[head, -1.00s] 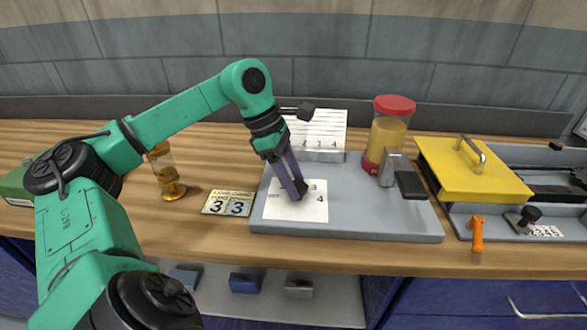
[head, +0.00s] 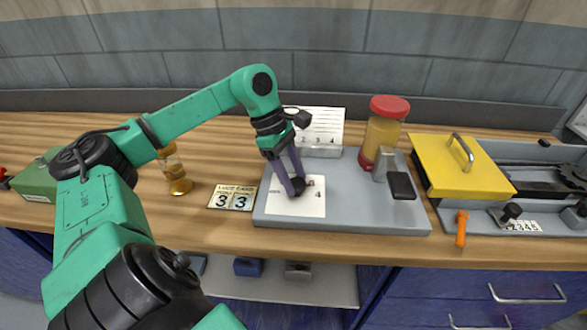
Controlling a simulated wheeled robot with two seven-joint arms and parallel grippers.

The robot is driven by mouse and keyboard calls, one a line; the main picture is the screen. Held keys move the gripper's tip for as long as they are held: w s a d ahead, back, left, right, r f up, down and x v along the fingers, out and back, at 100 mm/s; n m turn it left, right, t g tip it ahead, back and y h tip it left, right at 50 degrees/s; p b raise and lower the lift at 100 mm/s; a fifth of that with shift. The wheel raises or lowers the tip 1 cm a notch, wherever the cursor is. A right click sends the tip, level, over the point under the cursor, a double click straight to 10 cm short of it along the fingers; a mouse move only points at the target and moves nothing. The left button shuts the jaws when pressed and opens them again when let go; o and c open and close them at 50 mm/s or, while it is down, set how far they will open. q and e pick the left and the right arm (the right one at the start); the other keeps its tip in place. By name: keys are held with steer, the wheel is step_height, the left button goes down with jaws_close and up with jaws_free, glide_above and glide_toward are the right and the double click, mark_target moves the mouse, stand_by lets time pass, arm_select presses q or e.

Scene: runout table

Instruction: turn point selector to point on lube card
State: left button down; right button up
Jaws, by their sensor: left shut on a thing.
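The lube card (head: 232,198) lies on the wooden table left of the grey tray and reads 3 and 3. The point selector's white plate (head: 300,208) is on the left part of the tray, with a 3 and a 4 readable at its right side. My left gripper (head: 297,187) points down onto this plate and is shut on the selector knob. The gripper hides the knob, its pointer and some of the plate's markings, so I cannot tell the pointed number. My right gripper does not show.
The grey tray (head: 350,222) also bears a red-lidded grease jar (head: 384,130) and a grey-and-black block (head: 398,180). A white numbered card (head: 322,128) stands behind. A yellow cover (head: 460,165), an orange-handled tool (head: 461,230) and an amber oiler (head: 175,172) are nearby.

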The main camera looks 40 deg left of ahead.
arm_select(q)
steer(key=shift+c, duration=1.4)
jaws_free()
steer(key=shift+r, duration=0.15)
steer(key=p+v, duration=0.5)
steer(key=v, duration=0.9)
steer(key=shift+a, duration=0.2)
steer(key=shift+r+p, duration=0.15)
steer(key=shift+p, duration=0.15)
